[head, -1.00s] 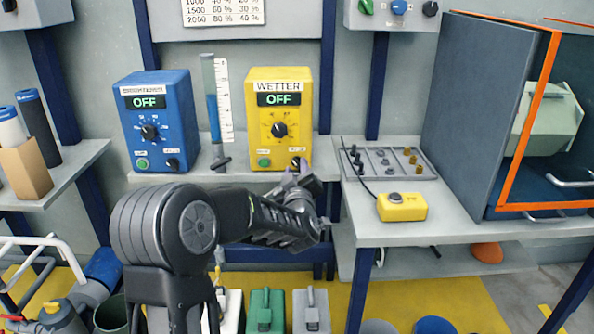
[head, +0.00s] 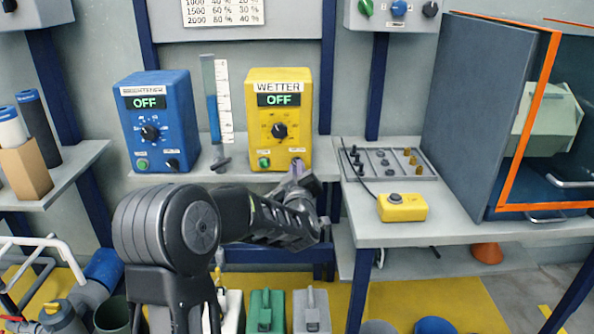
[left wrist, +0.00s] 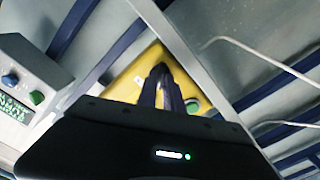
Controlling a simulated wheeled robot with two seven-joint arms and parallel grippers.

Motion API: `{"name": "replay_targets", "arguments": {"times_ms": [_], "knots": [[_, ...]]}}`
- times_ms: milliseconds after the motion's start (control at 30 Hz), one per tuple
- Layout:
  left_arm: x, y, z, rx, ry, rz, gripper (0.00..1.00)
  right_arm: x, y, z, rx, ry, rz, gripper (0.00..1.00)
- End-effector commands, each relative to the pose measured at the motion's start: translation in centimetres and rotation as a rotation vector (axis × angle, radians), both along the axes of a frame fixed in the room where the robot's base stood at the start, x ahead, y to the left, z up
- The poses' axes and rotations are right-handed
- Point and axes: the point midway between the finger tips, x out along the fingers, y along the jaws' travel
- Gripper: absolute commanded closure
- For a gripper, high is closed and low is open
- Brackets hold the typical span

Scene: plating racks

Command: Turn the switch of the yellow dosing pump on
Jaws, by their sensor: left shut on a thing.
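The yellow dosing pump (head: 302,110) stands on the back shelf, labelled WETTER, and its display (head: 278,99) reads OFF. Its large black dial (head: 279,130) is in the middle, with a green button (head: 264,163) at lower left. The black switch at lower right is hidden behind my left gripper (head: 298,172). The gripper is shut on the switch at the pump's front. In the left wrist view the narrow dark fingers (left wrist: 165,85) reach onto the yellow pump face (left wrist: 134,74), beside the green button (left wrist: 192,106). My right gripper is out of view.
A similar blue pump (head: 178,100), also reading OFF, and a measuring cylinder (head: 212,100) stand left of the yellow pump. A grey tray (head: 410,170) and a yellow box with a button (head: 402,207) are on the right-hand table.

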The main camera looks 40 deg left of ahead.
Motion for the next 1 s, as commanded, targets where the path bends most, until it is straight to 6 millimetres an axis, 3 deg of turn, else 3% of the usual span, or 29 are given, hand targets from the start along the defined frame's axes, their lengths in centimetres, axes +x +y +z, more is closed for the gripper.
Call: {"name": "replay_targets", "arguments": {"times_ms": [567,1000], "knots": [[0.0,0.0,0.1,0.065,0.05,0.001,1.0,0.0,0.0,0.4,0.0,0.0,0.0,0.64],[0.1,-0.1,0.2,0.328,0.251,-0.001,1.0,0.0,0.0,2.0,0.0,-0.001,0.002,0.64]]}}
